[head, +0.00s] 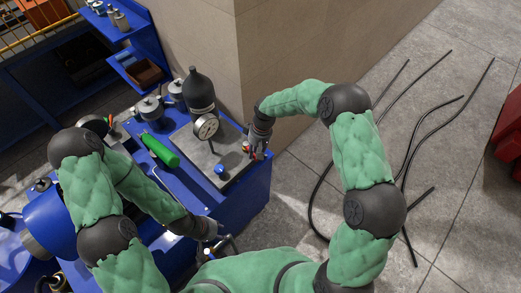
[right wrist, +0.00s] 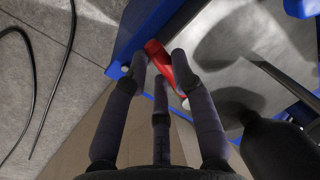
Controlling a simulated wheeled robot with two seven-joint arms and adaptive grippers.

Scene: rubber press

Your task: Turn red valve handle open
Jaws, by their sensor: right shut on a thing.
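The red valve handle (right wrist: 158,58) lies between the fingers of my right gripper (right wrist: 160,66) in the right wrist view, with fingers on both sides of it. In the head view my right gripper (head: 254,147) is at the right edge of the grey plate, by the black cylinder with the gauge; the handle is mostly hidden there. The handle's exact angle is hard to tell. My left gripper (head: 221,238) is low in the head view, near the blue bench's front edge and away from the handle; its fingers are too small to read.
The grey plate (head: 190,145) on the blue bench (head: 238,212) carries a black cylinder (head: 198,90), a gauge (head: 206,126) and a blue knob (head: 219,170). A green bottle (head: 160,150) lies left. A beige wall (head: 290,60) stands close behind. Black hoses (head: 407,145) lie on the floor at right.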

